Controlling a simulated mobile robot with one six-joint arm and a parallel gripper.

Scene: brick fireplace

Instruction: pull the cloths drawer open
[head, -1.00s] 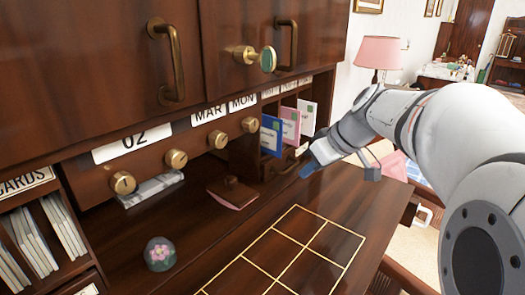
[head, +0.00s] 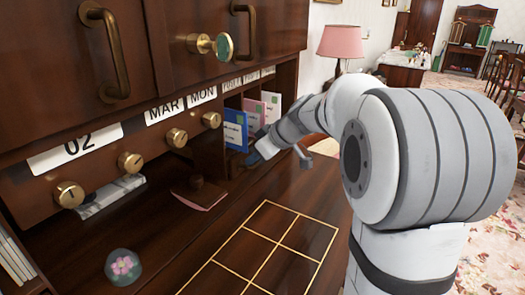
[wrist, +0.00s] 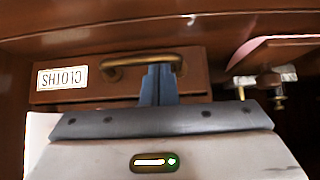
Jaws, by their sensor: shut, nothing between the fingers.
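The cloths drawer (wrist: 85,88) shows in the wrist view as a brown wooden front with a white CLOTHS label (wrist: 62,78), upside down in the picture. Its brass bar handle (wrist: 118,63) is at the front's upper edge there. My gripper (wrist: 158,72) is shut, its blue-grey fingertips overlapping the handle's right half; nothing is between them. I cannot tell whether they touch the bar or sit behind it. In the head view my gripper (head: 256,154) is below the card slots at the desk's back, and the drawer is hidden there.
Upright cards (head: 235,130) stand in slots just above my gripper. Brass knobs (head: 130,162) stick out left of the gripper. The gold-lined desktop (head: 277,248) is clear.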

